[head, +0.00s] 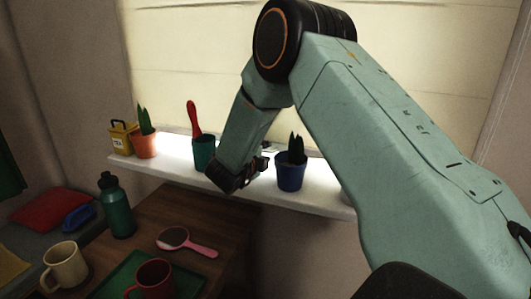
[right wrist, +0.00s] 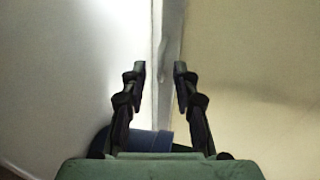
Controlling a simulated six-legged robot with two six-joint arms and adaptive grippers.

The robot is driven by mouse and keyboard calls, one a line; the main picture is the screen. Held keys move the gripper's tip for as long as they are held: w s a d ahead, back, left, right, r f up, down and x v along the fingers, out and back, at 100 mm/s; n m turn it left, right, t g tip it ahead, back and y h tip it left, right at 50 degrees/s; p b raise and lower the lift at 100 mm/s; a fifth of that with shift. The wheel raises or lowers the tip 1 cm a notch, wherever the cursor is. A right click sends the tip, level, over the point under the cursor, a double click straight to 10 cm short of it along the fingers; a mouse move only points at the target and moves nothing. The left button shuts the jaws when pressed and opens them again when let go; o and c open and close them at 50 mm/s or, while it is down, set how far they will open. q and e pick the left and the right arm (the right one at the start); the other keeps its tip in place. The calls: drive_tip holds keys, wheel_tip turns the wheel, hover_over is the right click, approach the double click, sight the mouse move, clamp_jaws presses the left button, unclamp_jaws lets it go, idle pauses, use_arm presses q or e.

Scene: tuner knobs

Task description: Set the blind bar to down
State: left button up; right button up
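The pale blind (head: 190,70) hangs over the window in the head view, its lower edge close above the bright sill. In the right wrist view a narrow grey strip, apparently the blind bar (right wrist: 172,45), runs up the picture between the bright sill and the beige blind. My right gripper (right wrist: 160,70) is open, with the strip lined up between its fingertips; I cannot tell whether it touches. In the head view my right gripper (head: 265,152) is small and dark, beside the blue pot, and my arm hides part of the blind. My left gripper is not in view.
The white sill (head: 330,207) holds a blue potted plant (head: 290,177), a teal pot with a red-handled tool (head: 204,152), an orange potted plant (head: 145,146) and a yellow container (head: 121,140). Below stand a green bottle (head: 116,208), mugs and a pink hairbrush (head: 186,242).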

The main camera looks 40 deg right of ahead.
drive_tip(key=v, duration=1)
drive_tip(key=shift+s+a, duration=0.2)
drive_tip(key=shift+a, duration=0.15)
drive_tip(key=shift+r, duration=0.1)
drive_tip(key=s+a+f+n+t+y, duration=0.1)
drive_tip(key=s+a+f+n+y, duration=0.3)
drive_tip(key=f+n, duration=0.6)
drive_tip(key=s+a+f+n+y, duration=0.2)
drive_tip(key=a+f+n+y, duration=0.45)
drive_tip(key=n, duration=0.55)
drive_tip(key=s+a+f+n+g+y, duration=0.1)
drive_tip(key=s+f, duration=0.4)
drive_tip(key=s, duration=0.5)
drive_tip(key=s+a+f+n+g+y, duration=0.1)
drive_tip(key=s+a+f+n+g, duration=0.2)
drive_tip(key=s, duration=0.7)
drive_tip(key=s+a+f+n+g+y, duration=0.1)
drive_tip(key=s+a+f+n+g, duration=0.2)
drive_tip(key=s+f, duration=0.4)
drive_tip(key=s, duration=0.2)
drive_tip(key=shift+s+f+n+g, duration=0.3)
drive_tip(key=shift+s+n+g, duration=0.1)
